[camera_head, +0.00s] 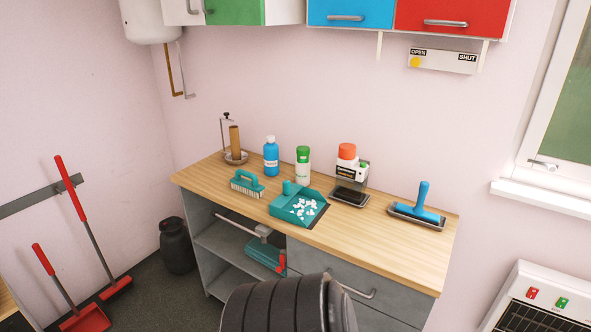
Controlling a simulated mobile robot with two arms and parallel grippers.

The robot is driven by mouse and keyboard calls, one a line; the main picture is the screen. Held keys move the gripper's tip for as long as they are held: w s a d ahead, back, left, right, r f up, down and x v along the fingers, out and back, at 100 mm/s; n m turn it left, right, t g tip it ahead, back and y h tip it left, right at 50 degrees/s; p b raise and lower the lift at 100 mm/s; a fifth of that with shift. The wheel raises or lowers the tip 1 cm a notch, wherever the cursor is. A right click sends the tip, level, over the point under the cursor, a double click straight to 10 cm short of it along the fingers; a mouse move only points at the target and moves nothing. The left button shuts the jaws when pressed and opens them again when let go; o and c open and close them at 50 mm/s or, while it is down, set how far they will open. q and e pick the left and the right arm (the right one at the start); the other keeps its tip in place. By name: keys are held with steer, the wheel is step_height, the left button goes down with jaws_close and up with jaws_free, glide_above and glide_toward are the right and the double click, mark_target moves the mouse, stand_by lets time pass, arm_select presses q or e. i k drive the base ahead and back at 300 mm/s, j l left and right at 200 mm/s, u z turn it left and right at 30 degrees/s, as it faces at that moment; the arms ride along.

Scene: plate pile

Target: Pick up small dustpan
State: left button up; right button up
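The small dustpan (287,208) is teal and lies on the wooden counter, left of its middle. Its short handle points to the back left. Several white broken pieces (306,208) lie in its pan. A teal hand brush (246,184) stands just to its left, apart from it. Neither of my grippers can be made out in the head view.
Behind the dustpan stand a blue bottle (271,157) and a green-capped container (303,167). An orange-capped bottle (347,158) and a blue-handled tool (419,206) are to the right. A dark ribbed shape (280,305), unclear to me, fills the bottom centre before the counter (375,236).

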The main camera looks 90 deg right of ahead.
mark_target(281, 208)
steer(key=z, duration=2.75)
steer(key=u, duration=4.9)
steer(key=z, duration=4.8)
